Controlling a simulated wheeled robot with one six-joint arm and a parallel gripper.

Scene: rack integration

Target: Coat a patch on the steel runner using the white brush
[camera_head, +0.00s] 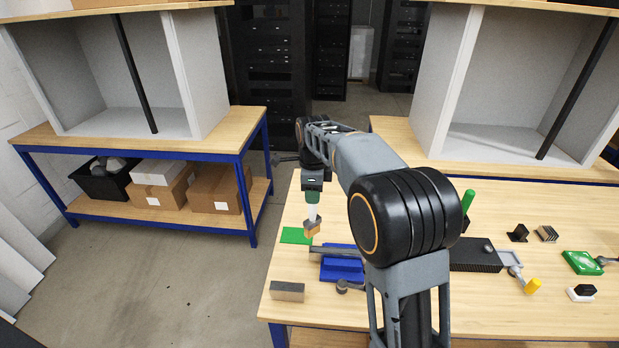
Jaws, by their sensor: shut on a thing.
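My gripper (313,184) points down over the front workbench and is shut on the upright white brush (312,213). The brush has a white handle, a grey ferrule and tan bristles at its lower end. The bristles show beside the right edge of a green pad (292,236), just above the left end of a grey bar, seemingly the steel runner (326,250). I cannot tell whether they touch anything. The runner lies along a blue holder (343,267); its right part is hidden behind my arm. No coated patch can be made out.
A grey block (288,291) lies near the bench's front left edge. To the right are a black ribbed block (475,255), a green upright handle (467,201), a yellow-handled tool (532,286) and a green box (581,263). Bare wood (450,310) shows at the front.

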